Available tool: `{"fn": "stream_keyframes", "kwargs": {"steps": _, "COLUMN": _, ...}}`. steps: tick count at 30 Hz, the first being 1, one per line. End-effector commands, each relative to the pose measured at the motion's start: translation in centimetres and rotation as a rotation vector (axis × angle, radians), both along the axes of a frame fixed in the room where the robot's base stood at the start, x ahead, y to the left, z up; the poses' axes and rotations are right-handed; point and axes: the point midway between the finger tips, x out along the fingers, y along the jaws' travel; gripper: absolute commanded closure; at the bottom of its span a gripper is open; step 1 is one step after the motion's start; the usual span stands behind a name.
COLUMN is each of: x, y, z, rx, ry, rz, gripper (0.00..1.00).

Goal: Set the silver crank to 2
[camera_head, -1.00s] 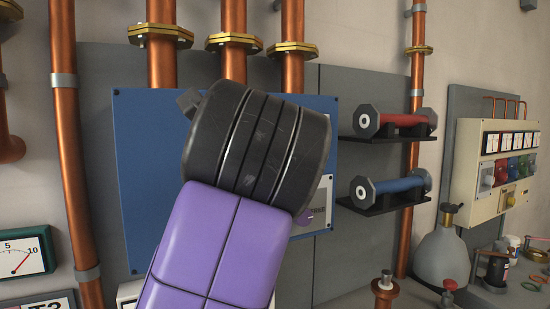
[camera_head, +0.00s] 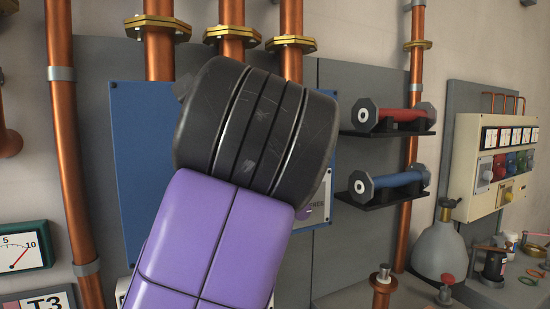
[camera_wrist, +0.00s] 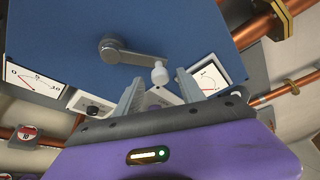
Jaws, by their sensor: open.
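The silver crank (camera_wrist: 135,52) is on the blue panel in the wrist view. Its round hub is at the upper left, and its arm runs right and slightly down to a pale knob (camera_wrist: 160,73). My gripper (camera_wrist: 160,86) is open, with one finger left and one right of the knob. The knob shows between and slightly beyond the fingertips; I cannot tell whether they touch it. In the head view my arm covers the crank and gripper, leaving only parts of the blue panel (camera_head: 143,170) visible. The scale marks around the crank are not readable.
In the wrist view, a dial (camera_wrist: 33,82) is at left and another (camera_wrist: 210,80) at right. Copper pipes (camera_head: 75,150) run beside the panel. Shelves hold a red cylinder (camera_head: 393,116) and a blue one (camera_head: 398,180). A cluttered bench is at lower right.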

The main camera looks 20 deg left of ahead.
Motion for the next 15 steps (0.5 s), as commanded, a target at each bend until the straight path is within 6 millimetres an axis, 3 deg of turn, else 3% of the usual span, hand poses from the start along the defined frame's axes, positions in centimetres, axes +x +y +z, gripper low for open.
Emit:
{"fn": "stream_keyframes", "kwargs": {"steps": 9, "x": -4.3, "y": -2.5, "z": 0.8, "rx": 0.001, "ry": 0.0, "rz": -0.001, "gripper": 0.54}}
{"fn": "stream_keyframes", "kwargs": {"steps": 15, "x": -5.4, "y": -3.2, "z": 1.1, "rx": 0.001, "ry": 0.001, "rz": -0.001, "gripper": 0.54}}
